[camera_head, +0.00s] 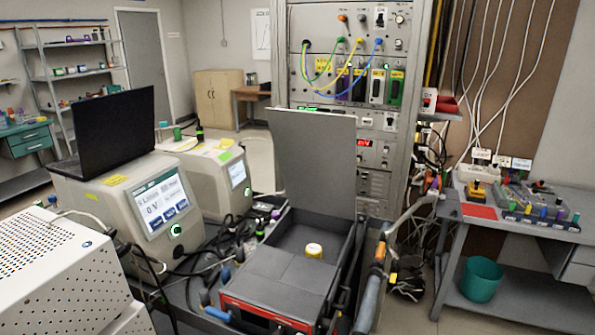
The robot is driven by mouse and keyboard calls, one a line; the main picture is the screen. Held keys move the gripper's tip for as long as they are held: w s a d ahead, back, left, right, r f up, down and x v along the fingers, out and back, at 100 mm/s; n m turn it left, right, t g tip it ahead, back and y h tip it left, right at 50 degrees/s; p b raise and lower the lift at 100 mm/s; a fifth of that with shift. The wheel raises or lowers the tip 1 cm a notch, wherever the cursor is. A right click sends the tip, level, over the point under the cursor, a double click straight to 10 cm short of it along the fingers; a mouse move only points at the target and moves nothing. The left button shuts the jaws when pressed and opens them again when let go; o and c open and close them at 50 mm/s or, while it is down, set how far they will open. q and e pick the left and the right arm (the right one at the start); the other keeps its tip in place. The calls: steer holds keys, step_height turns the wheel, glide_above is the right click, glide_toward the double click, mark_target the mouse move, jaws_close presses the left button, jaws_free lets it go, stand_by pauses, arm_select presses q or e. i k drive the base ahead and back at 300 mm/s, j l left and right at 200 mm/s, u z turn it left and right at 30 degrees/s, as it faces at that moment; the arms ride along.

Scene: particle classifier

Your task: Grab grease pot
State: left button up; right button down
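The grease pot appears to be the small jar (314,251) with a yellow top and a pale body. It stands upright in the dark grey open case (345,240) at the centre front, by the back edge of a flat grey panel (280,275). Its lower part is partly hidden. Nothing is seen holding it. I cannot make out either of my grippers in this view.
The raised grey lid (315,160) stands behind the jar. A red-framed device (265,315) is in front. Cables and beige instruments (155,205) crowd the left. An orange-and-grey tube-like part (377,262) rises close on the right. A workbench (520,225) stands farther right.

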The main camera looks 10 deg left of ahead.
mark_target(312, 250)
steer(key=i+l+u, duration=0.1)
steer(key=u, duration=0.35)
steer(key=i+l+u, duration=0.1)
steer(key=u, duration=0.3)
steer(key=i+l+u, duration=0.1)
steer(key=u, duration=0.35)
steer(key=l+u, duration=0.25)
steer(key=u, duration=0.2)
steer(key=l+u, duration=0.25)
steer(key=l, duration=0.4)
steer(key=l+u, duration=0.25)
steer(key=l, duration=0.4)
steer(key=l+u, duration=0.25)
steer(key=l, duration=0.4)
steer(key=k+l+u, duration=0.2)
steer(key=l, duration=0.45)
steer(key=k+l, duration=0.1)
steer(key=l, duration=0.45)
steer(key=k+l, duration=0.1)
steer(key=l, duration=0.95)
steer(key=k+u, duration=0.05)
